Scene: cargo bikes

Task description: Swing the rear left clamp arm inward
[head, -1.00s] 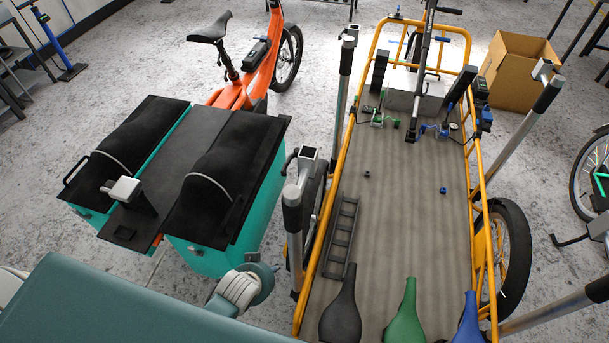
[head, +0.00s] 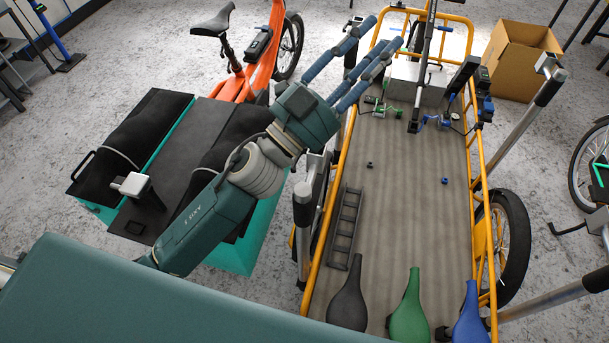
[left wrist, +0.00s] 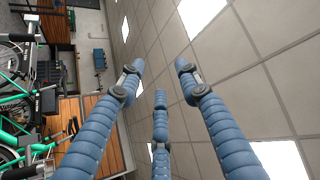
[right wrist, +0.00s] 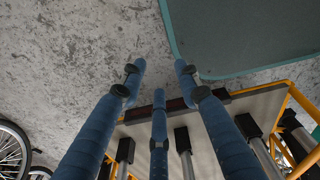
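Silver clamp posts with black grips stand around the orange-framed cargo bike (head: 486,225). The near left post (head: 303,235) carries a silver clamp head beside the bed's left rail. The far left post (head: 349,62) is mostly covered by my left gripper's fingers. A far right post (head: 525,118) and a near right post (head: 545,303) also show. I cannot tell which one is called rear left. My left gripper (head: 385,38) is open and empty, raised in front of the far left post; contact cannot be told. My right gripper (right wrist: 160,75) is open and empty, outside the head view.
A teal box with black lids (head: 125,150) stands left of the bike. Black, green (head: 410,308) and blue saddles and a small black rack (head: 344,230) lie on the bed (head: 410,220). A cardboard box (head: 520,60) stands far right. The mid-bed is mostly clear.

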